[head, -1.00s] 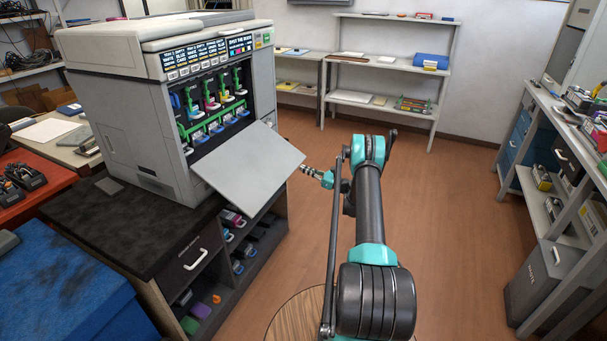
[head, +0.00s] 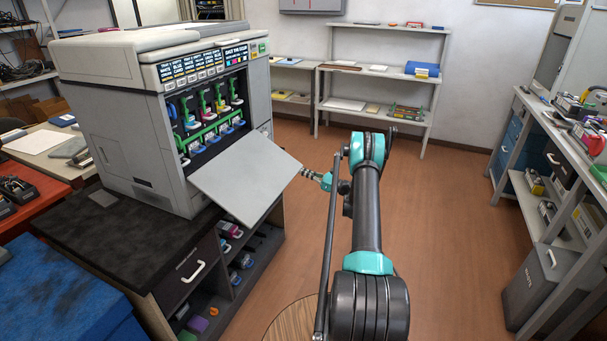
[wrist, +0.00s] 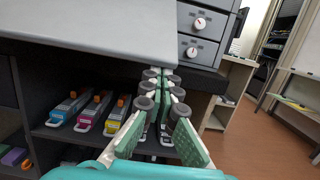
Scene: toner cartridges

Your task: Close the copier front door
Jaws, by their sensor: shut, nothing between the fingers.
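The copier (head: 130,130) stands on a dark-topped cabinet at the left. Its front door (head: 246,178) is hinged along the bottom and hangs open, sloping down and outward. The cartridge bay (head: 210,115) behind it is exposed, with several coloured cartridges and a green bar. My gripper (head: 305,172) is shut and empty, just right of the door's outer right corner. In the wrist view my gripper (wrist: 165,100) points toward the cabinet, and the door's pale underside (wrist: 90,25) is above and left of the fingers. Whether they touch the door cannot be told.
The cabinet's open shelf (wrist: 60,132) below the door holds several toner cartridges. A drawer with a white handle (head: 193,270) faces front. Shelving (head: 380,75) stands at the back, and a bench (head: 560,150) runs along the right. The floor between is clear.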

